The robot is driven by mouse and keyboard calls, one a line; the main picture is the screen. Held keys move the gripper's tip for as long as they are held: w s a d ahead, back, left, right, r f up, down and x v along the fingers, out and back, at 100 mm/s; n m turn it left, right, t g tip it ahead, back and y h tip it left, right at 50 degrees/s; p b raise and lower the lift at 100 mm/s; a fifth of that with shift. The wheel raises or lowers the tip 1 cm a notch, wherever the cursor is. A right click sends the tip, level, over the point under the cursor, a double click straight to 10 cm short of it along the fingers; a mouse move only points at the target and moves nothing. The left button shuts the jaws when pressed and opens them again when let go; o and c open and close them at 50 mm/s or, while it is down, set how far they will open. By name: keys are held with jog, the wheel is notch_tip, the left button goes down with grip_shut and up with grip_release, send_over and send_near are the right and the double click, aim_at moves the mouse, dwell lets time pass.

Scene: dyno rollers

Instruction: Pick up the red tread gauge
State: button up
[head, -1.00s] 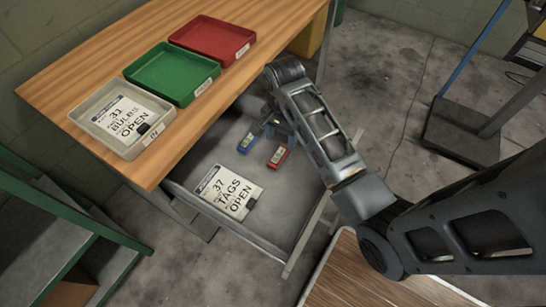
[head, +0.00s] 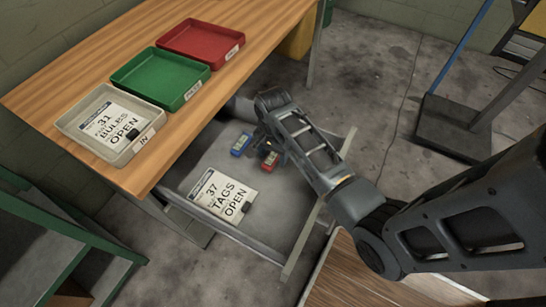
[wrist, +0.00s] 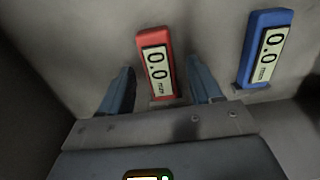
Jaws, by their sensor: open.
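The red tread gauge (head: 269,161) lies in the open grey drawer, beside the blue gauge (head: 241,145). In the wrist view the red gauge (wrist: 157,62) shows a display reading 0.0 and sits between the two blue-grey fingers of my open gripper (wrist: 162,88). Its upper end reaches beyond the fingertips, and a gap shows on each side. The blue gauge (wrist: 264,48) lies outside the right finger. In the head view my gripper (head: 266,146) is over the gauges and partly hides the red one.
The drawer (head: 283,222) also holds a "37 TAGS OPEN" card (head: 221,195). Its walls stand close around my gripper. Above it, the wooden bench (head: 118,172) carries grey (head: 120,158), green (head: 168,104) and red (head: 211,56) trays.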

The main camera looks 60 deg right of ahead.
jog(key=shift+c, duration=0.5)
jog(key=c, duration=1)
jog(key=shift+r, duration=0.1)
jog(key=shift+c, duration=0.2)
